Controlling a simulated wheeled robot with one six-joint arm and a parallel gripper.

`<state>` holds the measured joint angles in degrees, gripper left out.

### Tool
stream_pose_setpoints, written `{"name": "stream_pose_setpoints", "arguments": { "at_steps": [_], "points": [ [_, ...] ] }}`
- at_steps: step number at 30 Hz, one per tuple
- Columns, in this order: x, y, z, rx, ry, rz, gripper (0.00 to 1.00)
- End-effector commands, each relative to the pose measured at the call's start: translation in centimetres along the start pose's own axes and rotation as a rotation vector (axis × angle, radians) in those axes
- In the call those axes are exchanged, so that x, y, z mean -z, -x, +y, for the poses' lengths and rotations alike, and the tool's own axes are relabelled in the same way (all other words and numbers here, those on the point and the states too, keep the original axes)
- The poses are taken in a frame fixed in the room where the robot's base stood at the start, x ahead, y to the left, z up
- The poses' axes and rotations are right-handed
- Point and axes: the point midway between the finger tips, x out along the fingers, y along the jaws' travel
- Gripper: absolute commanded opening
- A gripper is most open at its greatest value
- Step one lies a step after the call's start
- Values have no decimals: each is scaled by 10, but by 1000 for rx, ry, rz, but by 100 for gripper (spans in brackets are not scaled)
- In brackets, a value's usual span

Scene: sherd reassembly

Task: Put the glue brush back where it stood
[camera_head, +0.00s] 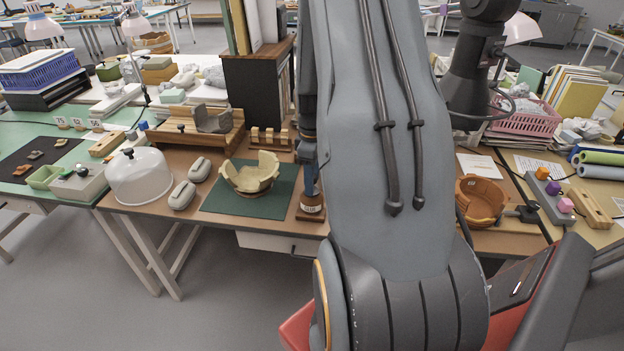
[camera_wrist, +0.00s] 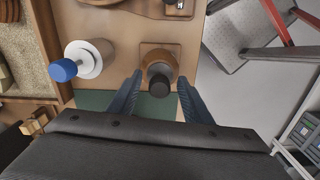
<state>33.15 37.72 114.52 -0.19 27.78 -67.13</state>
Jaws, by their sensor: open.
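A brown round pot (camera_wrist: 161,63) sits on a square wooden base in the wrist view. A dark round-ended piece (camera_wrist: 159,87), seemingly the glue brush's handle seen end-on, stands up from it. My gripper (camera_wrist: 160,78) is open, one blue finger on each side of this dark piece, with gaps visible. In the head view, a labelled wooden block (camera_head: 311,212) stands at the right edge of the green mat (camera_head: 228,203), below a blue finger. My arm hides much of that spot. How deep the brush sits in the pot cannot be told.
A partly rebuilt cream vessel (camera_head: 250,178) stands on the mat. Left of it are two grey-white rounded objects (camera_head: 190,181) and a clear dome (camera_head: 139,175). A white jar with a blue top (camera_wrist: 85,60) stands near the pot. A brown broken bowl (camera_head: 481,202) is right of my arm.

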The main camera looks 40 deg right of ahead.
Motion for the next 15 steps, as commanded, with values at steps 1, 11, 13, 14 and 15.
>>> {"name": "stream_pose_setpoints", "arguments": {
  "at_steps": [1, 11, 13, 14, 15],
  "points": [
    [0, 0, 0, 0, 0, 0, 45],
    [0, 26, 1, -4, 0, 2, 45],
    [1, 38, 2, -5, 0, 2, 45],
    [0, 42, 1, -4, 0, 2, 45],
    [0, 48, 1, -5, 0, 2, 45]
  ]
}}
